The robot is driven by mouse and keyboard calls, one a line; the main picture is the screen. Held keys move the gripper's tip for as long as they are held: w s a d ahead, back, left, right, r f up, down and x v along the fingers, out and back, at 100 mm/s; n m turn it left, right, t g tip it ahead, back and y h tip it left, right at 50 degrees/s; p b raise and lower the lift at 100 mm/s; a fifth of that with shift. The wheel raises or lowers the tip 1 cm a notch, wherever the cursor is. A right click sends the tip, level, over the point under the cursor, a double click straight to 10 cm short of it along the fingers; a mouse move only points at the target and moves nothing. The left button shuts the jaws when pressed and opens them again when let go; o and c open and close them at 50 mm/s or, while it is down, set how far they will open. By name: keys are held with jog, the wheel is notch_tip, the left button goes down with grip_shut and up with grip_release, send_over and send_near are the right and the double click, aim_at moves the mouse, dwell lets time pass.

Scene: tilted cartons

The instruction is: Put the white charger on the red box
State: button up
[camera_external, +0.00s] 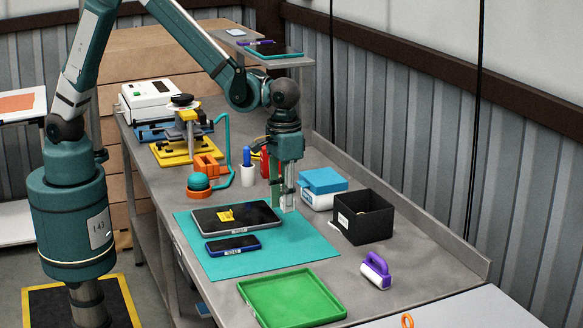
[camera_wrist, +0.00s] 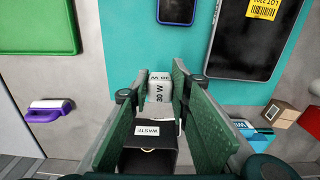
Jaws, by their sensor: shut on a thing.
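The white charger (camera_wrist: 160,90), marked 30 W, sits between the fingers of my gripper (camera_wrist: 157,80) in the wrist view. My gripper (camera_external: 287,200) is shut on it. In the external view the gripper points down over the right edge of the teal mat, beside the tablet, and the charger is not clear there. I cannot make out a red box for certain. A small red thing (camera_wrist: 314,114) shows at the right edge of the wrist view, cut off, and a red upright thing (camera_external: 265,161) stands behind the gripper in the external view.
A black WASTE bin (camera_external: 364,218) and a blue-lidded white box (camera_external: 322,188) stand right of the gripper. A tablet (camera_external: 236,217) and phone (camera_external: 232,244) lie on the teal mat (camera_external: 285,256). A green tray (camera_external: 291,299) and purple-handled roller (camera_external: 376,270) are in front.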

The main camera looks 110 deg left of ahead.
jog(key=s+a+r+p, duration=0.1)
jog(key=s+a+r, duration=0.2)
jog(key=s+a, duration=0.5)
jog(key=s+a+r+p, duration=0.2)
jog(key=s+a, duration=0.6)
jog(key=a, duration=1.3)
jog(key=s+a+r+p, duration=0.1)
jog(key=s+a+r, duration=0.5)
jog(key=a, duration=0.8)
jog(key=shift+s+a, duration=0.15)
jog(key=shift+s, duration=0.9)
jog(key=shift+f, duration=0.2)
jog(key=shift+f+p, duration=0.35)
jog(key=shift+f, duration=2.45)
jog(key=shift+f, duration=2.05)
jog(key=shift+f, duration=0.2)
